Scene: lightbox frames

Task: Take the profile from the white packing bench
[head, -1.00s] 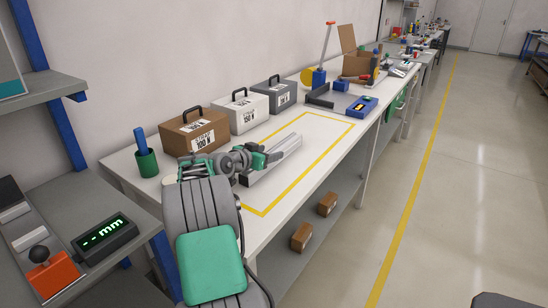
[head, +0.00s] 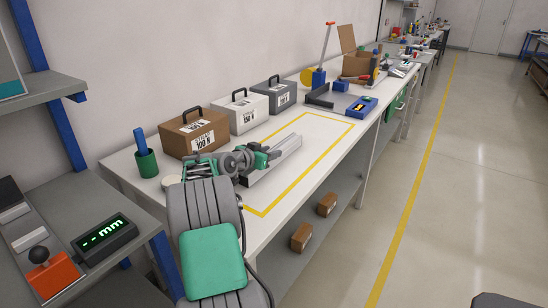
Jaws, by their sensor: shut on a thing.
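A silver-grey profile (head: 287,150) lies lengthwise at the white packing bench (head: 313,124), over the area marked by a yellow outline. My gripper (head: 266,157) is at the profile's upper side, near its middle, and shut on it. My arm comes in from the front left and hides part of the profile's near end. I cannot tell whether the profile touches the bench top or is slightly above it.
Brown (head: 193,132), white (head: 240,111) and grey (head: 274,95) handled boxes stand along the wall behind the profile. A green cup (head: 147,163) stands at the left end. A blue device (head: 362,106) lies beyond the outline. Small cartons (head: 301,237) sit on the lower shelf.

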